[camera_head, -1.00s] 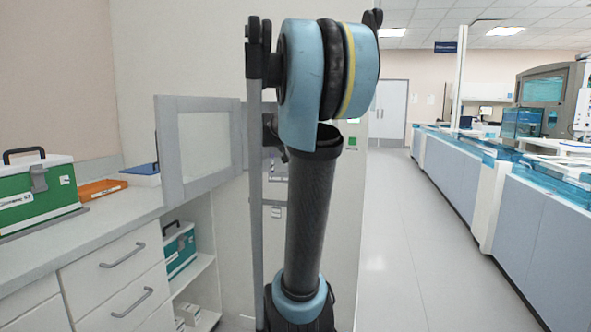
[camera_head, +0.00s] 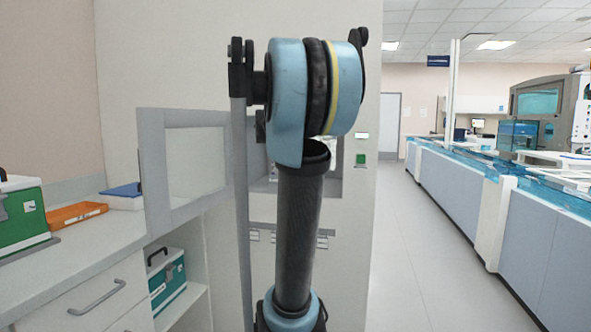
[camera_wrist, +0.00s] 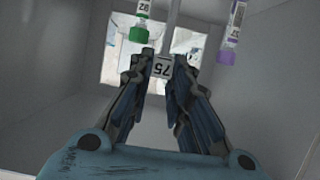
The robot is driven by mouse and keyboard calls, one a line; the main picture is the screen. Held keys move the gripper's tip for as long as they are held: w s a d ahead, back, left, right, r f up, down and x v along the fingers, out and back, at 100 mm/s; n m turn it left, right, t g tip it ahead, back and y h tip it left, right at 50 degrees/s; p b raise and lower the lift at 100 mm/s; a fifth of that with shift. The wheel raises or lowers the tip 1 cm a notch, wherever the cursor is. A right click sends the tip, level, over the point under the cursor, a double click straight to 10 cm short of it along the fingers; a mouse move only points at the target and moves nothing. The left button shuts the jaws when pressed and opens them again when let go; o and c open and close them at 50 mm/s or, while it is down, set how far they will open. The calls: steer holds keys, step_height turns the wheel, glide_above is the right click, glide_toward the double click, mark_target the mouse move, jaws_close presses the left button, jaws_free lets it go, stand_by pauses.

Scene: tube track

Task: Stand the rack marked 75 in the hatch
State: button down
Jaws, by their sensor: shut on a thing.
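In the wrist view my gripper (camera_wrist: 164,58) is shut on a rack bearing a white label (camera_wrist: 161,68) marked 75. The label sits between the fingertips. A green-capped tube (camera_wrist: 139,33) and a purple-capped tube (camera_wrist: 227,57) stick out on either side of it; most of the rack is hidden. Grey walls (camera_wrist: 85,85) surround the gripper, with a bright opening beyond, seemingly the hatch interior. In the head view the hatch's open door (camera_head: 182,165), a grey frame with a pane, stands to the left. My arm covers most of the hatch opening, and my gripper is hidden.
A counter (camera_head: 75,238) with drawers lies on the left. It holds a green case (camera_head: 20,215), an orange tray (camera_head: 76,215) and a blue-lidded box (camera_head: 122,197). Another case (camera_head: 167,280) is on a shelf below. The aisle floor (camera_head: 420,240) on the right is clear.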

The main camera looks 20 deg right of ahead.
steer(key=w+r+x, duration=0.1)
steer(key=r+x, duration=0.1)
steer(key=x, duration=1.4)
steer(key=shift+d+r, duration=0.3)
steer(key=shift+d, duration=0.1)
steer(key=c, duration=1.5)
jaws_free()
steer(key=v, duration=1.2)
